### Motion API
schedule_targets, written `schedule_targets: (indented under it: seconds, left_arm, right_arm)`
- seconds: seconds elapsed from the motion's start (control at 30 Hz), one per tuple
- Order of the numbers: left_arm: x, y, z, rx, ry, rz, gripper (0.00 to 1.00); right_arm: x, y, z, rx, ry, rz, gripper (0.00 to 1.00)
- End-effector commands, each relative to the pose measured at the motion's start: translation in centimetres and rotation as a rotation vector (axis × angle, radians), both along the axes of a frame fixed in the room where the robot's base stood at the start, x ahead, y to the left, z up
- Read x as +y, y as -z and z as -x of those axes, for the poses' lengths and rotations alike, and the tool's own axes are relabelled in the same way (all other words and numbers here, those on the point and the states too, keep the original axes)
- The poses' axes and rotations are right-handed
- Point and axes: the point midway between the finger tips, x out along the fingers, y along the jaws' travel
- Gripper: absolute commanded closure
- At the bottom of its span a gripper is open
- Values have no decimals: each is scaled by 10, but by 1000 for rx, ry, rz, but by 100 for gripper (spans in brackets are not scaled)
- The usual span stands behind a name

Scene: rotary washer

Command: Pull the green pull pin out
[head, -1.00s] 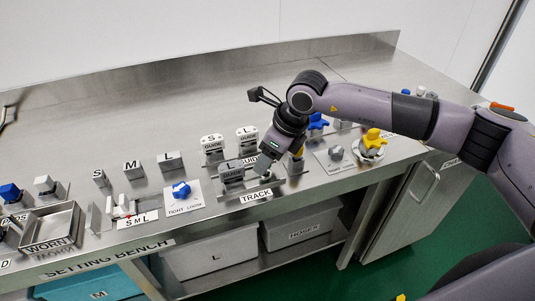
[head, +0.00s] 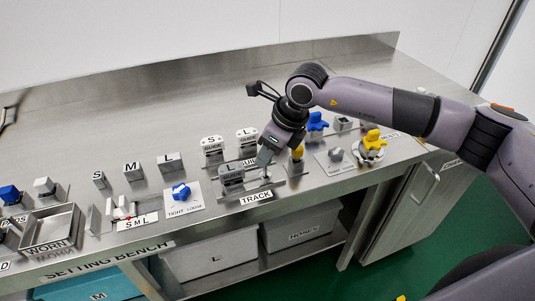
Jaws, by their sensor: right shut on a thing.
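My right gripper (head: 265,160) points down over the track fixture (head: 282,186), just right of the grey guide block (head: 232,176) in it. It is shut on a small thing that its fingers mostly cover. A short pale metal stem (head: 266,173) shows below the fingertips, close to the track. I cannot make out any green on it, so I cannot tell for sure that it is the green pull pin. My left gripper is not in view.
Guide blocks (head: 212,147) stand behind the track. A yellow-topped part (head: 297,153) is close on the right, with a blue knob (head: 316,122) and a yellow valve (head: 371,142) beyond. A blue tight/loose knob (head: 181,191) sits to the left. The bench's back is clear.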

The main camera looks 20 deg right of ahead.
Motion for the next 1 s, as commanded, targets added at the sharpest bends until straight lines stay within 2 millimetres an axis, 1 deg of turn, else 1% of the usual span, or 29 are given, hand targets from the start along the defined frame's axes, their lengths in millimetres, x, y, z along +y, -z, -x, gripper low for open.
schedule_targets:
  seconds: [0.07,0.1,0.13,0.17,0.43,0.53,0.67,0.8,0.9,1.0]
  left_arm:
    - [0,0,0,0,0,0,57]
    - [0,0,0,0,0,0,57]
    - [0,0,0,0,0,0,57]
    - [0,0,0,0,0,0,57]
    - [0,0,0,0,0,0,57]
    - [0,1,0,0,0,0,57]
    - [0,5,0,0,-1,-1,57]
    - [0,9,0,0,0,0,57]
    - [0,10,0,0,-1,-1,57]
    - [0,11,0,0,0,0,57]
  right_arm:
    - [0,-4,-1,-6,1,-2,100]
    - [0,-4,-1,-6,1,-2,59]
    - [0,-4,-1,-6,1,-2,49]
    - [0,-4,-1,-6,1,-2,44]
    - [0,-3,-1,-4,1,-2,44]
    - [-2,-8,0,-5,1,-2,44]
    - [-7,-25,5,-9,1,-2,44]
    - [-14,-47,11,-9,0,-2,44]
    - [-17,-59,14,-6,0,-2,44]
    - [-19,-66,17,-6,0,-2,44]
